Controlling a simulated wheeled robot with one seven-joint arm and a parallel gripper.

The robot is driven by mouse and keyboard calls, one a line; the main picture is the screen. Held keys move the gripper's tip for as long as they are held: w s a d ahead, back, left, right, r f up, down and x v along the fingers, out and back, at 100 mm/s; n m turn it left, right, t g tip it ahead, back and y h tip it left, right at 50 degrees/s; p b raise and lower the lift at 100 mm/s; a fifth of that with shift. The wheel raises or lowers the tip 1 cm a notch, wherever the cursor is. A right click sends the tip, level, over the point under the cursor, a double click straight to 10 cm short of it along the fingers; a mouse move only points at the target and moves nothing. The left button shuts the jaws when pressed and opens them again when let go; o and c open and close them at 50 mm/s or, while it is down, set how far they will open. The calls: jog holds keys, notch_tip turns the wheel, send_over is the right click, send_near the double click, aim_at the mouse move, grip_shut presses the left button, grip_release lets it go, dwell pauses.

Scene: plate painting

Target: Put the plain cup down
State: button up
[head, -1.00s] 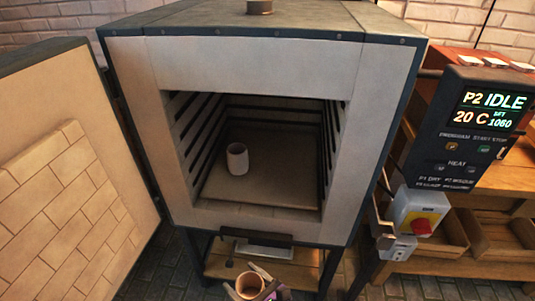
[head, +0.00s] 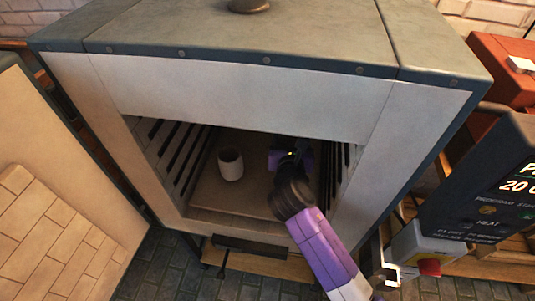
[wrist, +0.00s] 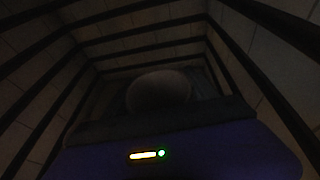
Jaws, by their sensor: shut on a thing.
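My gripper (head: 284,158) is inside the open kiln, right of centre, with its fingers hidden in the head view behind my wrist. In the dark wrist view a dim rounded shape, the held plain cup (wrist: 158,88), shows just past the gripper's edge. My gripper is shut on it. Whether the cup touches the kiln floor (head: 240,200) cannot be told. A whitish cup (head: 230,165) stands upright on the kiln floor to the left of my gripper, apart from it.
The kiln's slotted side walls (head: 180,160) rise close on both sides, also seen in the wrist view (wrist: 50,70). The front frame (head: 395,150) surrounds the opening. The door (head: 50,215) stands open at left. A control box (head: 490,195) is at right.

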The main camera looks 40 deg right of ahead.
jog(key=f+b, duration=0.1)
jog(key=f, duration=0.4)
jog(key=shift+d+f, duration=0.1)
jog(key=shift+d, duration=0.1)
jog(key=shift+f+b, duration=0.35)
jog(key=shift+f, duration=1.85)
jog(key=shift+f, duration=0.2)
jog(key=o, duration=1.7)
